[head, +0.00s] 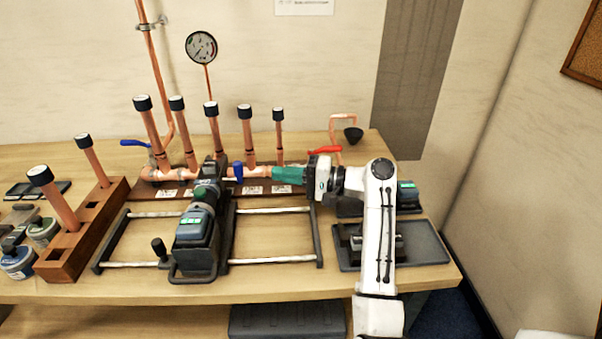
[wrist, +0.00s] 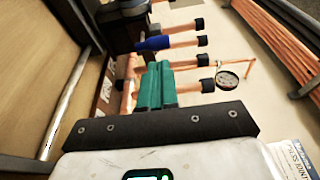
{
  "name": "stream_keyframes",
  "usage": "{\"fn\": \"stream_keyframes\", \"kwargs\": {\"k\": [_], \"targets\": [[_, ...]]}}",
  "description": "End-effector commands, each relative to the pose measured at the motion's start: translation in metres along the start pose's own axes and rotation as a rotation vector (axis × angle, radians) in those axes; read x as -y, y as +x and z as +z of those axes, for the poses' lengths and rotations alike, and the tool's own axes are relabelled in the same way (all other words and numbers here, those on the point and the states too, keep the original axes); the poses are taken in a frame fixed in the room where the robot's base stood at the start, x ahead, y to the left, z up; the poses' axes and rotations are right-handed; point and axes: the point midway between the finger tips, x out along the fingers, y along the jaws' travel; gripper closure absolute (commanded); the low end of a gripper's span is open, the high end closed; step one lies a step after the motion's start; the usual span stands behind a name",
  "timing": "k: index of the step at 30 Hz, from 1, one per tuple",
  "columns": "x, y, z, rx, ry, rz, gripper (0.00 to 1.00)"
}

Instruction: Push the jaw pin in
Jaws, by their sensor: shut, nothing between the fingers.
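The press tool (head: 195,232) lies on a metal rail frame in mid-bench, its dark head against the copper manifold (head: 160,174). A blue upright piece (head: 238,172) stands just right of the tool head; it may be the jaw pin, but I cannot be sure. It also shows as a blue piece (wrist: 155,43) in the wrist view, beyond my fingertips. My gripper (head: 273,174) has green fingers, shut and empty, pointing left toward the blue piece, with a small gap in the head view. In the wrist view the fingers (wrist: 160,68) lie side by side. How far in the pin sits is not clear.
Several capped copper risers (head: 210,118) and a pressure gauge (head: 201,47) stand behind. A red valve handle (head: 325,150) is close to my wrist. A wooden rack (head: 88,240) is at left, a dark tray (head: 428,247) at right.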

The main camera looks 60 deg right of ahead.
Motion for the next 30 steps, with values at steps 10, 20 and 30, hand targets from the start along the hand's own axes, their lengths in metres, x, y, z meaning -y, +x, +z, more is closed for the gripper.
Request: {"fn": "stream_keyframes", "kwargs": {"k": [10, 20, 30], "targets": [[0.002, 0.058, 0.000, 0.001, 0.001, 0.000, 1.00], [0.000, 0.071, 0.000, -0.001, 0.001, 0.000, 1.00], [-0.001, 0.080, 0.003, 0.002, 0.000, 0.001, 1.00]]}}
